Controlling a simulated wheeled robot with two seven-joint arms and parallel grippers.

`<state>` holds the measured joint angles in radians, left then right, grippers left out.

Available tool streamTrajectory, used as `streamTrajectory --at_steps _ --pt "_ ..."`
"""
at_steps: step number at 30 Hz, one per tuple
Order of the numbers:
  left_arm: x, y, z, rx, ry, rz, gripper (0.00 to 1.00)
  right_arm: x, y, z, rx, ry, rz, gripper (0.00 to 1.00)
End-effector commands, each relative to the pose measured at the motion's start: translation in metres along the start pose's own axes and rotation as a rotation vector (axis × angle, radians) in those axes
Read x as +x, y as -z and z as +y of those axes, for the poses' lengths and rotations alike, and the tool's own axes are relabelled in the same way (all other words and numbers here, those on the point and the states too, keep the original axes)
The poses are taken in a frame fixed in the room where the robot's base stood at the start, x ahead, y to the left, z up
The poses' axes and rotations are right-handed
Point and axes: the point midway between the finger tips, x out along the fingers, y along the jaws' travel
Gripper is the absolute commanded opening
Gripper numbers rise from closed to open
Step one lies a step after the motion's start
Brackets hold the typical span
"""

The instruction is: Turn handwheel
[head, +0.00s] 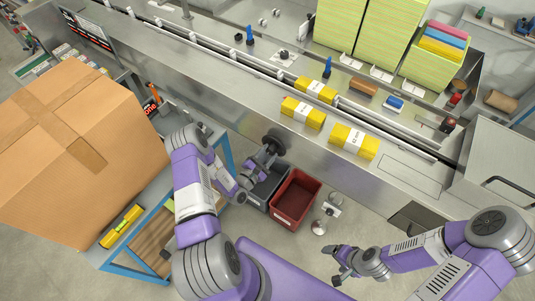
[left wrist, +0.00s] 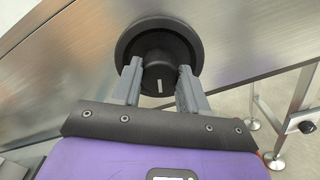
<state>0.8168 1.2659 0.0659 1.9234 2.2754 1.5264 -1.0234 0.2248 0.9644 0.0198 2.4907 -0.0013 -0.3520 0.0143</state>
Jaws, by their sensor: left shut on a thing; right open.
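The handwheel (head: 275,140) is a dark round wheel on the front metal panel of the machine, above the grey bin in the head view. In the left wrist view the handwheel (left wrist: 125,45) shows a black rim and a central hub with a small light mark. My left gripper (head: 262,158) is at the handwheel, and in the left wrist view its two fingers (left wrist: 159,82) sit on either side of the hub, shut on it. My right gripper (head: 338,262) is open and empty over the floor at the lower right, away from the wheel.
A grey bin (head: 257,194) and a red bin (head: 296,223) stand on the floor below the panel. A large cardboard box (head: 60,190) sits on a blue-framed table at the left. Yellow packs (head: 353,142) lie on the machine's top. A machine foot (head: 318,227) stands right of the red bin.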

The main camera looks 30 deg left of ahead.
Motion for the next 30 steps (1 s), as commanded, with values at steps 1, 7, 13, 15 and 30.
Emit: streamTrajectory --at_steps 1,7,13,15,30 --pt "0.000 0.000 0.001 0.001 -0.002 -0.002 0.13 0.000 0.000 0.000 0.000 0.000 0.000 0.84" --pt "0.000 0.000 0.000 0.000 -0.001 -0.001 0.66 0.000 0.000 0.000 0.000 0.000 0.000 0.84" --pt "0.000 0.000 0.000 -0.001 0.000 -0.001 0.69 0.000 0.000 0.000 0.000 0.000 0.000 0.84" --pt "0.000 0.000 0.000 -0.001 0.000 0.000 0.69 0.000 0.000 0.000 0.000 0.000 0.000 0.84" --pt "-0.066 0.001 0.000 -0.002 -0.001 0.002 0.69 -0.001 0.000 0.000 0.000 0.000 0.000 0.84"
